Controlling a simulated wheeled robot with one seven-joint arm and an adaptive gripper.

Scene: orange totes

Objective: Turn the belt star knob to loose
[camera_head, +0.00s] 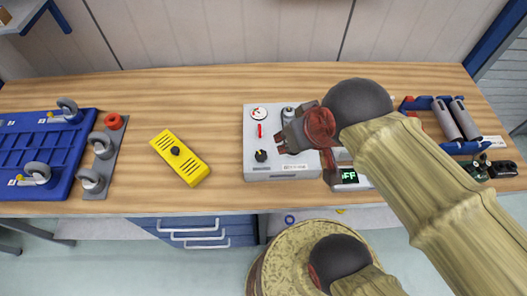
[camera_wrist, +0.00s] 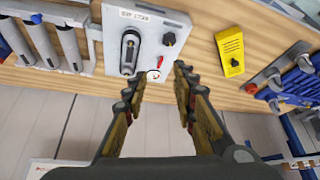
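A pale grey box (camera_head: 250,172) sits on the bench in the head view, with a small label on its near edge. A black knob (camera_head: 260,156) is on its top at the near left; it also shows in the wrist view (camera_wrist: 168,38). The knob's exact setting is too small to read. My gripper (camera_head: 284,141) is above the box, right of the knob, and hides part of the top. In the wrist view my gripper (camera_wrist: 158,74) has its two fingers apart, with nothing between them. The knob appears beyond the fingertips, apart from them.
The box also carries a round gauge (camera_head: 259,114), a red pointer (camera_head: 260,130) and a dark slotted part (camera_wrist: 130,50). A yellow box (camera_head: 180,158) with a black knob stands left. A blue tray (camera_head: 40,150) is far left. Grey cylinders (camera_head: 455,120) lie right. Bare wood separates them.

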